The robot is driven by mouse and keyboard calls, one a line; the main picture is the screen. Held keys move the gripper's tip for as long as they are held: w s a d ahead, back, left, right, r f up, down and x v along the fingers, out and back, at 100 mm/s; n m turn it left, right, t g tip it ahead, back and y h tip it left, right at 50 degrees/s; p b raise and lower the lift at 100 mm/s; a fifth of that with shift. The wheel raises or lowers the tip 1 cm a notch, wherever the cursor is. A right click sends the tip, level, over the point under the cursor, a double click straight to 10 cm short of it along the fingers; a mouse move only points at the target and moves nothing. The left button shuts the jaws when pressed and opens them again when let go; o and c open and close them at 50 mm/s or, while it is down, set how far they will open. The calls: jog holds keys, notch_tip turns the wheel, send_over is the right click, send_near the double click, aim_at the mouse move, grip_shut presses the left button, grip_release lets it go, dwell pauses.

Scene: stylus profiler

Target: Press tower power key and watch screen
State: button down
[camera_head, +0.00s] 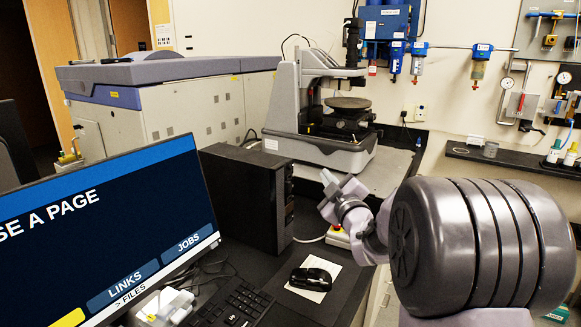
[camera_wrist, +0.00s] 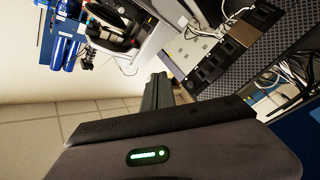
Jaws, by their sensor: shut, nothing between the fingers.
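The black computer tower (camera_head: 243,197) stands upright on the dark desk, right of the screen. Its power key cannot be made out. The screen (camera_head: 95,235) is lit dark blue, with "SE A PAGE" visible and LINKS, JOBS and FILES labels; its left part is cut off. My gripper (camera_head: 331,194) is in the air to the right of the tower, apart from it in the picture. In the wrist view my gripper (camera_wrist: 158,82) shows its dark fingers together and empty.
The stylus profiler (camera_head: 320,110) stands behind the tower. A keyboard (camera_head: 235,305) and a mouse (camera_head: 310,279) on a white pad lie in front. Blue filters (camera_head: 418,58) hang on the wall.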

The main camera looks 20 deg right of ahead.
aim_at(291, 167)
jog(key=w+a, duration=0.4)
jog(key=w, duration=0.1)
jog(key=shift+w+a, duration=0.2)
jog(key=shift+w, duration=0.05)
jog(key=shift+f, duration=0.1)
dwell(1.8)
jog(key=shift+w+a+b, duration=0.25)
jog(key=shift+w+b, duration=0.05)
jog(key=shift+b, duration=0.1)
jog(key=shift+w+a+b, duration=0.2)
jog(key=shift+w+b, duration=0.1)
dwell(0.5)
dwell(0.3)
jog(key=shift+s+d+b, duration=0.45)
jog(key=shift+s+b, duration=0.1)
jog(key=shift+s, duration=0.1)
